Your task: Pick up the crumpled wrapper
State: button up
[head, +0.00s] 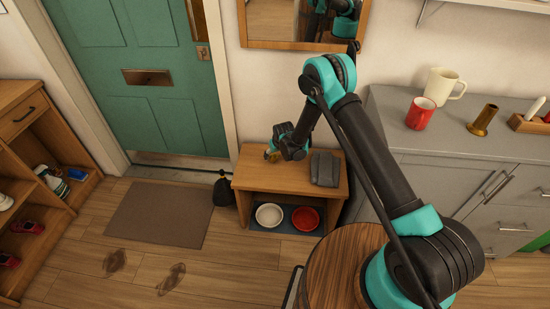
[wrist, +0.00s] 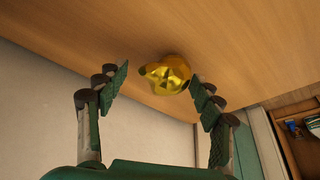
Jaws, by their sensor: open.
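The crumpled wrapper (wrist: 166,74) is a gold, shiny, creased lump on the wooden top of a small bench (head: 245,180). In the wrist view it lies just beyond my fingertips, nearer the right finger. My gripper (wrist: 158,82) is open and empty, with a finger on each side of the view. In the head view my gripper (head: 274,155) is over the bench's left back part, and a small bit of the gold wrapper (head: 270,156) shows beside it. Most of the wrapper is hidden there by the gripper.
A dark grey folded item (head: 325,169) lies on the bench to the right of my gripper. A white bowl (head: 269,216) and a red bowl (head: 305,218) stand in the bench's lower opening. A wall and framed mirror (head: 284,30) are behind.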

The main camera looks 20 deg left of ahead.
jog(key=shift+w+a+f, duration=0.1)
jog(key=shift+f, duration=0.15)
jog(key=c, duration=0.9)
jog(key=shift+r, duration=0.15)
